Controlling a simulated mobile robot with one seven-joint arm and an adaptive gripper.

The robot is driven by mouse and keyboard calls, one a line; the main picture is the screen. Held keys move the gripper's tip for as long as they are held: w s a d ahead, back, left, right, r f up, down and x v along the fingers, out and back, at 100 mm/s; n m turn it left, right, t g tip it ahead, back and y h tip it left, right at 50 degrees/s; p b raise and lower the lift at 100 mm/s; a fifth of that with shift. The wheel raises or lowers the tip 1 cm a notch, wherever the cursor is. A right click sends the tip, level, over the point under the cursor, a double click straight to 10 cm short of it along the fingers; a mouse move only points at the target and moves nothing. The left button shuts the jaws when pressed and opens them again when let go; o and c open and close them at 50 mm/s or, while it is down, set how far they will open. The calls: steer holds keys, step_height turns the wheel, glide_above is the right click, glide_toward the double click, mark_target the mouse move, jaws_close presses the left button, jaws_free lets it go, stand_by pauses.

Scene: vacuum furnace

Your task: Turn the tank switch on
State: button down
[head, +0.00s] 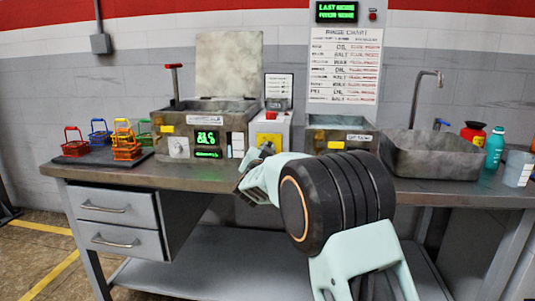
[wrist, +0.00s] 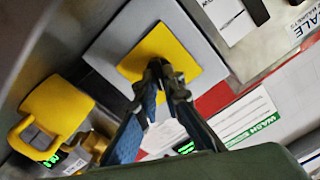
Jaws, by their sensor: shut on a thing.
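A switch with a yellow square plate (wrist: 180,50) on a grey backing fills the upper middle of the wrist view. In the head view its yellow plate (head: 268,139) shows on the front of a small box between two tanks, partly behind my gripper (head: 262,152). My gripper (wrist: 164,76) has its fingertips shut on a small dark knob at the plate's middle. The fingers hide most of the knob, so its turned position cannot be told. A metal tank (head: 207,118) with green readouts (head: 208,138) stands left of the box.
A red button (head: 271,114) is on the middle box. A second tank (head: 341,134) and a sink (head: 440,158) stand to the right, with bottles (head: 494,148) beyond. Coloured wire baskets (head: 125,142) sit on a dark tray at the left. The bench front (head: 170,172) is mostly clear.

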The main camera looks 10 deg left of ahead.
steer(key=shift+m, duration=0.4)
steer(key=c, duration=2.1)
jaws_free()
steer(key=shift+s, duration=0.1)
steer(key=s, duration=1.1)
steer(key=shift+s+a, duration=0.2)
steer(key=shift+s, duration=0.2)
